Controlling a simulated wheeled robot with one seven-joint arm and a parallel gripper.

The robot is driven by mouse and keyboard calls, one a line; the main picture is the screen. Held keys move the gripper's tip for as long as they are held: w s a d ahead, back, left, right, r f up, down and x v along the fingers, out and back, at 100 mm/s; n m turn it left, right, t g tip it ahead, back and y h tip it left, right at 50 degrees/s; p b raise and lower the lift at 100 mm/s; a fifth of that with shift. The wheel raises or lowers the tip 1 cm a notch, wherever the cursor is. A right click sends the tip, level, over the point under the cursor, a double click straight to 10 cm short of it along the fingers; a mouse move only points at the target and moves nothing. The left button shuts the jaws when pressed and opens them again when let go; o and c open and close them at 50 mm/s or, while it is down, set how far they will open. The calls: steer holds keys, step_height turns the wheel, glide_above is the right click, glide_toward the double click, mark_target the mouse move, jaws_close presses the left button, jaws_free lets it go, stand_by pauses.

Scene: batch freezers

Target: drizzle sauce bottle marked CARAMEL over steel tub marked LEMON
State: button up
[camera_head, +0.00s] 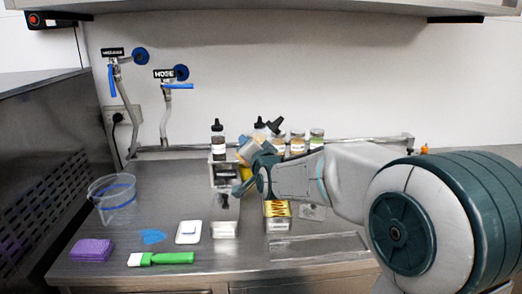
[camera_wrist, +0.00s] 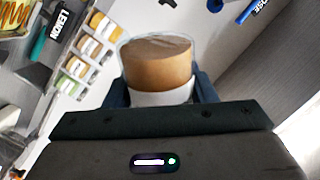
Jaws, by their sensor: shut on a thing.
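My gripper (camera_head: 246,178) is shut on a sauce bottle (camera_head: 251,150), held tilted above the back middle of the counter. In the wrist view the bottle (camera_wrist: 158,65) shows caramel-brown contents and a white band between the dark fingers. Its CARAMEL marking is not readable.
A dark bottle (camera_head: 217,140) and several jars (camera_head: 298,142) stand along the back. A clear bucket (camera_head: 112,201), purple sponge (camera_head: 92,249), white item (camera_head: 188,232) and green-handled brush (camera_head: 165,258) occupy the left. Two taps (camera_head: 118,60) are on the wall.

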steer(key=shift+r+n+b, duration=0.2)
steer(key=shift+n+b, duration=0.5)
steer(key=shift+b, duration=0.15)
steer(key=shift+r+n+b, duration=0.15)
steer(key=shift+n+b, duration=0.55)
steer(key=shift+b, duration=0.15)
steer(key=shift+h, duration=0.3)
steer(key=shift+r+n+b, duration=0.25)
steer(key=shift+n+b, duration=0.55)
steer(key=shift+b, duration=0.6)
steer(key=shift+r+n+b, duration=0.2)
steer(key=shift+n+b, duration=0.6)
steer(key=shift+b, duration=0.55)
steer(key=shift+r+n+h, duration=0.25)
steer(key=shift+n+h, duration=0.05)
steer(key=shift+n, duration=0.1)
steer(key=shift+p, duration=0.3)
steer(key=shift+s+f+n, duration=0.1)
steer(key=shift+n, duration=0.2)
